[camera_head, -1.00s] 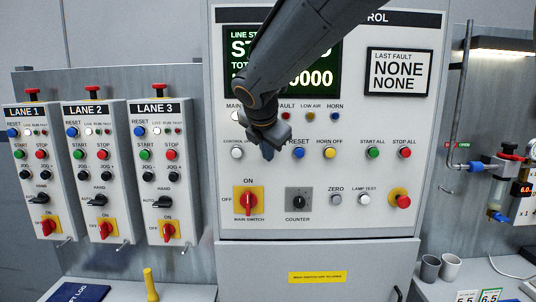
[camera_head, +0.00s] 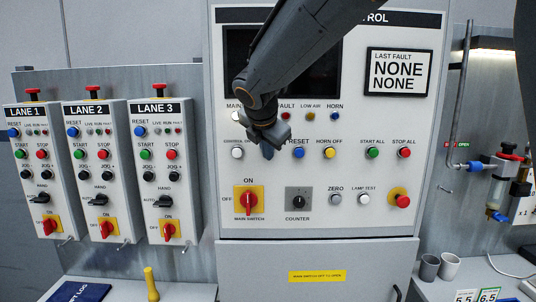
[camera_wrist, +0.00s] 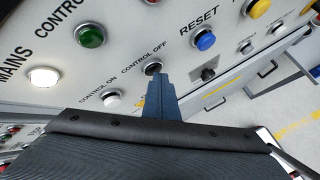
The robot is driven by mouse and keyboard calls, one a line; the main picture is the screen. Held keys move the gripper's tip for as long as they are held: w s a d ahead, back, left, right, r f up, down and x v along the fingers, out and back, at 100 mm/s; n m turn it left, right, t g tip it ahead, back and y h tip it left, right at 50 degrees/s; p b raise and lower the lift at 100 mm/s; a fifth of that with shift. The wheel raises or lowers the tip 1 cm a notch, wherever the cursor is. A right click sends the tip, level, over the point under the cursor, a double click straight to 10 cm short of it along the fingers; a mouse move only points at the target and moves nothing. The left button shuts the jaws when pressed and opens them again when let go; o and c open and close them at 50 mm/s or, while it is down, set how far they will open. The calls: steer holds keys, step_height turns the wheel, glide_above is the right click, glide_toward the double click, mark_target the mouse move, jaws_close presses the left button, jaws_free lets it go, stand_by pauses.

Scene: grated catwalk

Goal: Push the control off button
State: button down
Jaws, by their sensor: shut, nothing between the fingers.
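The control off button (camera_wrist: 153,68) is a small black button under its "CONTROL OFF" label in the wrist view. My gripper (camera_wrist: 159,84) is shut and empty, its blue fingertips at the lower edge of the button. They look to be touching it or very close. In the head view my gripper (camera_head: 268,150) is in front of the panel and hides this button. The white control on button (camera_wrist: 112,98) is just left of the fingertips. The display (camera_head: 240,50) at the top of the panel is dark, partly behind my arm.
The blue reset button (camera_wrist: 204,40) is close on the right. The white mains lamp (camera_wrist: 43,77) is lit; the green control lamp (camera_wrist: 90,35) is above. The red main switch (camera_head: 249,200) is below. Three lane boxes (camera_head: 91,172) stand left.

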steer(key=shift+s, duration=1.2)
steer(key=shift+s+a, duration=0.1)
steer(key=shift+s, duration=2.4)
steer(key=s+d+f+m+g+b, duration=0.1)
steer(key=s+d+f+m+g, duration=0.1)
steer(key=s+d+f+m, duration=0.3)
steer(key=s+d+f+m+g+b, duration=0.2)
steer(key=s+d+f+m, duration=0.4)
steer(key=f+m, duration=0.7)
steer(key=s+d+f+m+g+y+b, duration=0.1)
steer(key=s+d+f+m, duration=0.5)
steer(key=f, duration=0.8)
steer(key=s+m+g+b, duration=0.1)
steer(key=s+m+g, duration=0.1)
steer(key=s+m, duration=0.1)
steer(key=shift+s, duration=0.35)
